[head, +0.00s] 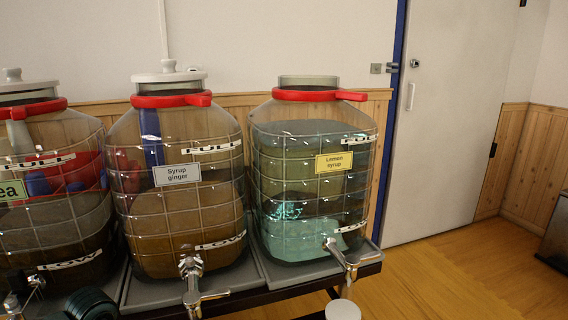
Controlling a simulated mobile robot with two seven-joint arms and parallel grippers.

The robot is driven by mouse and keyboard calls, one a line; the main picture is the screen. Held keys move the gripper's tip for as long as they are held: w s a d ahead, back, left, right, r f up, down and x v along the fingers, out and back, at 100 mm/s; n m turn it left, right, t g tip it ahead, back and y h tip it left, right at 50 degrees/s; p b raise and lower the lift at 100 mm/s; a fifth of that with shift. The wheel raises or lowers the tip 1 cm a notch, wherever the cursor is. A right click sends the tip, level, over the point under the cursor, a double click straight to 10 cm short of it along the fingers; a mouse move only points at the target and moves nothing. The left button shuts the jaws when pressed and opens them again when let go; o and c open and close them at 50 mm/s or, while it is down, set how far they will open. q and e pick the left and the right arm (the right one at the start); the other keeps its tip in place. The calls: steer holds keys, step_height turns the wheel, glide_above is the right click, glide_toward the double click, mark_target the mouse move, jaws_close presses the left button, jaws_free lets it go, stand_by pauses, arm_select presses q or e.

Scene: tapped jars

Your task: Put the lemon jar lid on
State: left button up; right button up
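The lemon syrup jar (285,165) stands at the right end of the row, a clear ribbed jar with a yellow label and a red collar. Its neck (309,82) is bare, with no lid on it. A small white round thing (342,310) shows at the bottom edge below the lemon jar's tap; it is cut off and I cannot tell whether it is a lid. Neither of my grippers can be made out in the head view.
The ginger syrup jar (178,215) stands close beside it with a white lid (169,76) on. The tea jar (50,225) is at the left, also lidded. Metal taps, including the lemon jar's (343,258), stick out in front. Open floor (440,280) lies right, before a door (440,130).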

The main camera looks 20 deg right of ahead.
stand_by(0.6)
arm_select(q)
steer(key=shift+c, duration=0.5)
steer(key=c, duration=0.8)
steer(key=shift+r+p, duration=1.7)
steer(key=shift+r, duration=1.5)
steer(key=shift+c, duration=0.3)
steer(key=shift+w+r, duration=0.15)
steer(key=shift+r, duration=0.25)
jaws_close()
